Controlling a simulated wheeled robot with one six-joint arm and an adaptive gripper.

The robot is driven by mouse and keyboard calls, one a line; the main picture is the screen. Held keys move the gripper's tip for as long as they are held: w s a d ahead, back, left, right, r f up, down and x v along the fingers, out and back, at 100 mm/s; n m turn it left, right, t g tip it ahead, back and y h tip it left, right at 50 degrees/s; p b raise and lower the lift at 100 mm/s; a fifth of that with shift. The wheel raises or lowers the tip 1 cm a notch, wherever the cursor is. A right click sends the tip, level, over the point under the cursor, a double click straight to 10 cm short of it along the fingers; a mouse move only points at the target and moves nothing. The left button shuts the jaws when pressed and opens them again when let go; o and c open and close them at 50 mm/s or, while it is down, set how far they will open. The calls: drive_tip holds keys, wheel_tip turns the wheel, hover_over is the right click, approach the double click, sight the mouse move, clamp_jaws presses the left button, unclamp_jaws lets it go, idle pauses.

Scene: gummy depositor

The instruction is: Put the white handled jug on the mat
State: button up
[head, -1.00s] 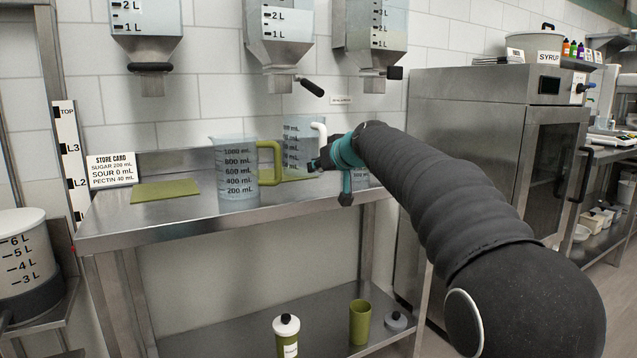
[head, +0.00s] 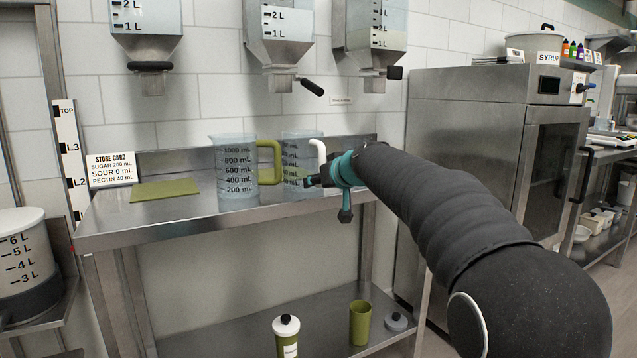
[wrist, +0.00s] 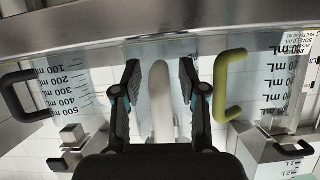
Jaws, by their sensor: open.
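The white handled jug (head: 297,153) is a clear measuring jug, upright on the steel counter, right of the green handled jug. My gripper (head: 312,181) is at the jug's right side, below the top of the white handle. In the wrist view, the white handle (wrist: 160,100) lies between the two open fingers (wrist: 160,82), with a gap on each side. The jug's far side and lower handle are hidden in the head view.
The green handled jug (head: 235,175) stands close by on the left, its handle beside the white handled jug. Another green mat (head: 165,191) lies bare further left. A black handled jug (wrist: 70,85) shows at left in the wrist view. Hoppers (head: 280,40) hang above the counter.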

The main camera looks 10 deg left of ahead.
drive_tip(key=b+v, duration=0.2)
drive_tip(key=v, duration=1)
drive_tip(key=shift+d, duration=0.1)
